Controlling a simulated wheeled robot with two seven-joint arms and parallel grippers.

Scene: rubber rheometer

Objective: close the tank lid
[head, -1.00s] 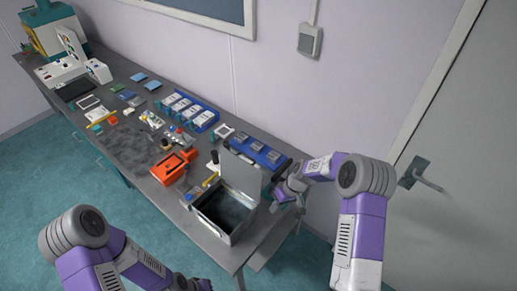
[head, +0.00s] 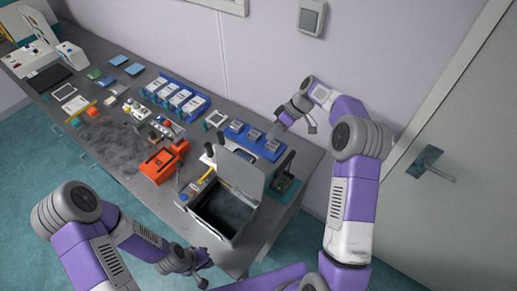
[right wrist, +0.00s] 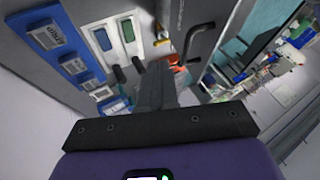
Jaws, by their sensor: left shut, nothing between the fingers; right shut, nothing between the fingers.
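The tank (head: 217,232) is an open-topped metal box at the table's front right corner, with a dark interior. Its grey lid (head: 240,174) stands up, tilted open, at the back edge. My right gripper (head: 298,122) is shut and empty, raised beyond the lid near the wall and apart from it. Its shut fingers also show in the right wrist view (right wrist: 156,80). My left gripper (head: 204,272) is shut and empty, low in front of the tank near the table's front edge. I cannot tell its exact gap to the tank.
A dark lever device (head: 287,182) stands right of the lid. A blue tray of grey blocks (head: 266,155) lies behind it. An orange device (head: 158,165) sits left of the tank. The wall is close behind the table; a door (head: 450,170) is at right.

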